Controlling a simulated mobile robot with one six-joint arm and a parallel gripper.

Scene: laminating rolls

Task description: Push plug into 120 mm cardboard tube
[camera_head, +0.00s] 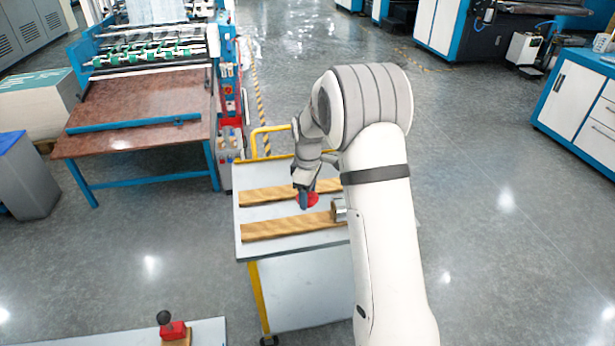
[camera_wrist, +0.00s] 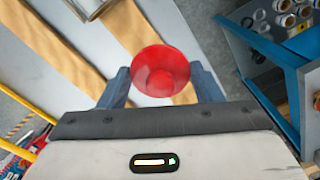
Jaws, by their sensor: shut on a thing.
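A red round plug (camera_wrist: 160,70) sits between the two blue-grey fingers of my gripper (camera_wrist: 161,82) in the wrist view, and the fingers are shut on it. In the head view my gripper (camera_head: 304,200) points down over the cart, with the red plug (camera_head: 312,199) at its tips. A grey tube-like piece (camera_head: 338,210) lies on the cart to the right of the plug, mostly hidden behind my arm. In the wrist view, part of a round piece with a pale rim (camera_wrist: 87,8) shows at the top left edge, apart from the plug. I cannot tell its full length.
Two brown wooden strips (camera_head: 262,228) lie across the pale cart top (camera_head: 245,213), which has a yellow handle (camera_head: 255,138). A red object with a black knob (camera_head: 173,329) stands on a bench at the bottom left. A blue shelf (camera_wrist: 262,45) with rolls is at the wrist view's right.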

